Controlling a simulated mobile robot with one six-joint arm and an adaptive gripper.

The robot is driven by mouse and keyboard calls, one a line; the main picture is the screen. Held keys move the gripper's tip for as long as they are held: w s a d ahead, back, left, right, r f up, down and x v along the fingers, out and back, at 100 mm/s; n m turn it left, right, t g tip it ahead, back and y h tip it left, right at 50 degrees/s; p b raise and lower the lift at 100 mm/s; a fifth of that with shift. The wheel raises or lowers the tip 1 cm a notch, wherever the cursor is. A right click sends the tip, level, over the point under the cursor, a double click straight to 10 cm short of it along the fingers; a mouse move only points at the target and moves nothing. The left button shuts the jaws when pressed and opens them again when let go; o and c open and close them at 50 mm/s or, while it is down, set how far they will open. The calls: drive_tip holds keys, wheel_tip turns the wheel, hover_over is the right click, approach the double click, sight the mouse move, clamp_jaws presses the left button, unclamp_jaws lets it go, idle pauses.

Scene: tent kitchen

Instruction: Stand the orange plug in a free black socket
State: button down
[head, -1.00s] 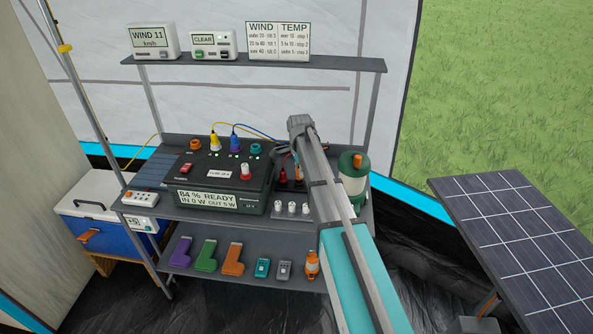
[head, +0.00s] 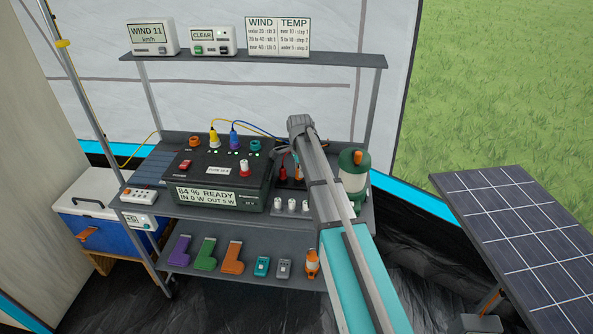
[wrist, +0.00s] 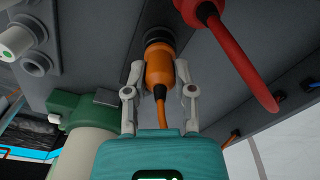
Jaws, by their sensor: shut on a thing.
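My gripper (wrist: 160,92) is shut on the orange plug (wrist: 158,72) in the wrist view, one finger on each side of its body. Its orange cable runs back between the fingers. The plug's far end meets a dark round ring (wrist: 158,34) on a grey surface; I cannot tell how deep it sits. In the head view the orange plug (head: 298,174) shows partly beside my arm, and my gripper is mostly hidden. A red plug (wrist: 205,12) with a red cable is close beside it; it also shows in the head view (head: 283,172).
The black power station (head: 225,180) is left of my arm, with yellow (head: 214,137) and blue plugs (head: 234,138) upright on top. White knobs (head: 292,205) stand in front of the plugs. A green lantern (head: 352,180) stands close on the right. An upper shelf (head: 250,61) runs behind.

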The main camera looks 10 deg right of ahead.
drive_tip(key=shift+f, duration=0.2)
drive_tip(key=shift+c, duration=1.8)
unclamp_jaws()
drive_tip(key=shift+r, duration=0.1)
